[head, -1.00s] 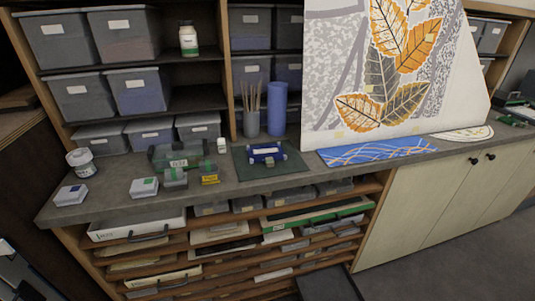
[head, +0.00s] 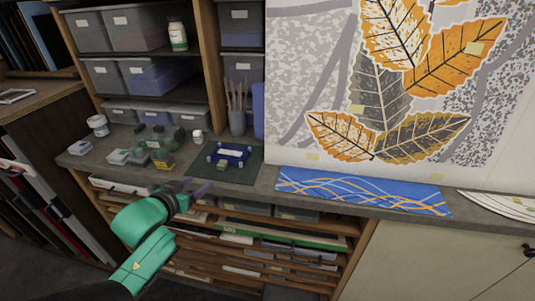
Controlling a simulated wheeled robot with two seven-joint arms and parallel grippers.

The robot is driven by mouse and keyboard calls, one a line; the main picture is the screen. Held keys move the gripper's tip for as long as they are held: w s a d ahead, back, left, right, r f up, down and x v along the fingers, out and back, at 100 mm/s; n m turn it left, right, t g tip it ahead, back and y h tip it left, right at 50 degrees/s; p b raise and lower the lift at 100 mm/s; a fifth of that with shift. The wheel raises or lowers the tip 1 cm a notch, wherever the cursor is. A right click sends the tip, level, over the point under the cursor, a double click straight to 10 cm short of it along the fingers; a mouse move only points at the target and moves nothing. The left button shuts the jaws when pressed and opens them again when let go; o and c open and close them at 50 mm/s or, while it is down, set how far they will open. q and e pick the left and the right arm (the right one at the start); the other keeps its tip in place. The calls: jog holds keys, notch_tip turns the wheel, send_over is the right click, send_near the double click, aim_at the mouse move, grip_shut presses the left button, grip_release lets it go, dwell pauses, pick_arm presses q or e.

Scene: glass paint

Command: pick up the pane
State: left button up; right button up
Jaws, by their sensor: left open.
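A small blue-edged piece with a pale middle (head: 228,153) lies on the dark green mat (head: 247,176) on the grey counter. It looks like the pane, but I cannot tell for sure. A small tan block (head: 221,166) is at its front edge. My left gripper (head: 202,190) comes in from the lower left on a green arm. It is open and empty, in front of the counter edge, left of and nearer than the mat, and apart from the blue-edged piece. My right gripper is not in view.
Small boxes (head: 118,156) and bottles stand left of the mat. A grey brush cup (head: 237,122) stands behind it. A large leaf-pattern panel (head: 315,60) leans at right, behind a blue patterned strip (head: 360,190). Filled drawer shelves (head: 330,228) lie below the counter.

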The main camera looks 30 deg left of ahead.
pick_arm(q)
jog(key=d+r, duration=0.1)
jog(key=b, duration=0.5)
send_near(221, 165)
jog(key=shift+a+x, duration=0.2)
jog(key=shift+x, duration=0.75)
jog(key=p+x, duration=0.1)
jog(key=x, duration=0.6)
jog(key=shift+w+f+p, duration=0.1)
jog(key=shift+w+p, duration=0.1)
jog(key=shift+p, duration=0.1)
jog(key=shift+s+d, duration=0.15)
jog(key=c, duration=0.9)
grip_shut()
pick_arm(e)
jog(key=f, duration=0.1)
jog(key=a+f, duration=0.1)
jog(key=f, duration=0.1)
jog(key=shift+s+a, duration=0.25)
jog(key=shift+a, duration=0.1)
